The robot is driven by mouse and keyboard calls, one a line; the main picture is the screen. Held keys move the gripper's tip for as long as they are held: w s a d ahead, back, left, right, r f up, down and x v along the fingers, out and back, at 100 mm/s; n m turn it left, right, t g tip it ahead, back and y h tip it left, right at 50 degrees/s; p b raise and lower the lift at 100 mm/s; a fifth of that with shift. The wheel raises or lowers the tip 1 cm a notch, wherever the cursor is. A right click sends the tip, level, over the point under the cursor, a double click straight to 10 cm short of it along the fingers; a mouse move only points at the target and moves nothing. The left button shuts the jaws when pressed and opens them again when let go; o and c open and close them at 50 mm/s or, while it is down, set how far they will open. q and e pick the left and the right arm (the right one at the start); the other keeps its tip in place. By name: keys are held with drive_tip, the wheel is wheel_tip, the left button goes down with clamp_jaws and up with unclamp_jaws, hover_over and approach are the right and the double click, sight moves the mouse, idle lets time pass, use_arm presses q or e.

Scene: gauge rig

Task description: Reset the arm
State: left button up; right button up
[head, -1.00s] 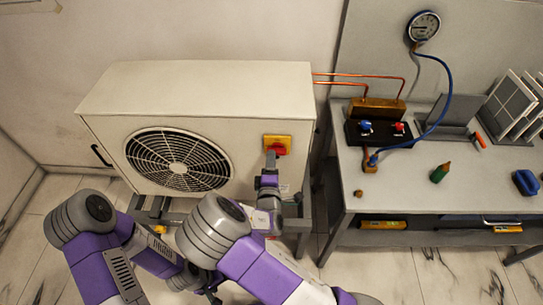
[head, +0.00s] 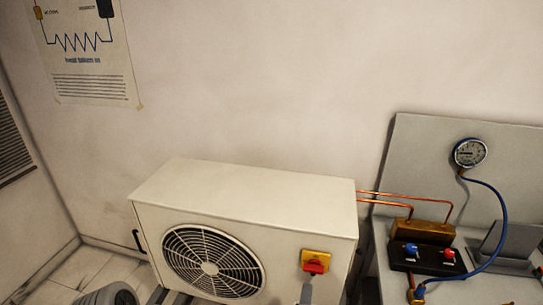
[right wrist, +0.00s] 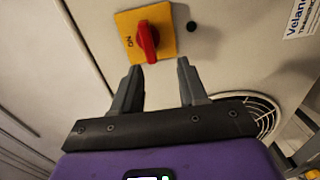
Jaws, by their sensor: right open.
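My right gripper (right wrist: 158,80) is open and empty in the right wrist view, its two fingers apart. The red rotary knob (right wrist: 148,42) on its yellow plate (right wrist: 168,22) is just beyond the left fingertip, not between the fingers. In the head view one grey finger of the right gripper (head: 307,293) shows just below the red knob (head: 315,267). Whether it touches the knob is unclear. The knob sits on the front of the white fan unit (head: 250,200). My left gripper is out of view.
Copper pipes (head: 385,194) run from the fan unit to a brass block (head: 424,231) on the bench at right. A round gauge (head: 469,153) hangs on the panel, with a blue hose (head: 503,215). A poster (head: 85,55) is on the wall.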

drive_tip(key=s+d+f+m+g+y, duration=0.15)
drive_tip(key=s+f+m+g, duration=0.3)
drive_tip(key=f, duration=0.55)
drive_tip(key=s+d+f+m+g+y, duration=0.1)
drive_tip(key=s+d+f+m+g, duration=0.35)
drive_tip(key=f, duration=0.55)
drive_tip(key=s+a+f+m+g+y, duration=0.2)
drive_tip(key=s+a+m+g+y, duration=0.4)
drive_tip(key=s, duration=0.6)
drive_tip(key=shift+s+a+m+g+y, duration=0.3)
drive_tip(key=shift+a+m+g, duration=0.2)
drive_tip(key=shift+a+m, duration=0.7)
drive_tip(key=shift+a, duration=0.1)
